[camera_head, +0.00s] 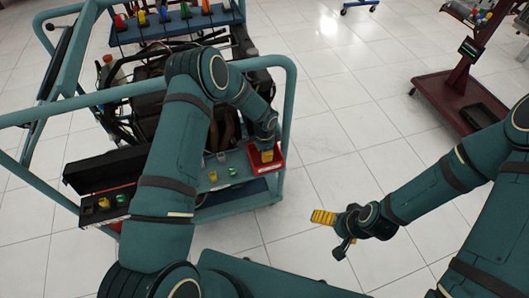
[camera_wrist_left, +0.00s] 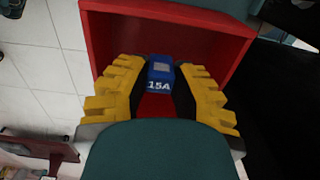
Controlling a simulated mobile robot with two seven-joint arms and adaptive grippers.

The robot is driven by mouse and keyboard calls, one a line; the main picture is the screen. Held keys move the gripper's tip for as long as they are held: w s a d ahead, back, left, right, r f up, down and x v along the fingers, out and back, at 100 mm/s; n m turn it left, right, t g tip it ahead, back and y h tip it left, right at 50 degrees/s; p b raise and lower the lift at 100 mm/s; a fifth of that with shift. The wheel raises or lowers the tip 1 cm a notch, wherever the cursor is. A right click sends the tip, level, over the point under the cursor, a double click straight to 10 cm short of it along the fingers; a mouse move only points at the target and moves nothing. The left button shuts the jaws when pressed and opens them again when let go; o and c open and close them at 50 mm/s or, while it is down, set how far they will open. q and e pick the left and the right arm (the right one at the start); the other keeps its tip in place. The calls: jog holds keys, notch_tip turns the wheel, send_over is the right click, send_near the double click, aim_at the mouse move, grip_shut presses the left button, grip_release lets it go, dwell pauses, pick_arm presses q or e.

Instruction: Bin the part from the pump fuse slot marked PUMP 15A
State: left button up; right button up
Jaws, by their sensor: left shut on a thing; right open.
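My left gripper (camera_head: 267,156) is over the red bin (camera_head: 281,168) on the trainer's front shelf. In the left wrist view, its yellow fingers (camera_wrist_left: 160,88) are shut on a blue fuse (camera_wrist_left: 160,76) marked 15A. The red bin (camera_wrist_left: 213,32) lies behind and below the fuse in that view, and I cannot tell how far down the fuse is. The fuse itself is hidden in the head view. My right gripper (camera_head: 323,217) is open and empty, apart from the trainer over the floor. I cannot read a PUMP 15A slot mark.
The shelf (camera_head: 243,158) also bears a yellow part (camera_head: 213,176) and a green part (camera_head: 233,171). A black box (camera_head: 105,170) with its lid up is at the left. Teal frame rails surround the engine. A dark red stand (camera_head: 460,100) is at the right; floor between is clear.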

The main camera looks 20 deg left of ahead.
pick_arm(q)
jog(key=shift+f, duration=0.45)
dwell(0.3)
jog(key=o, duration=1)
jog(key=shift+r+p, duration=1.85)
jog(key=shift+r, duration=1.75)
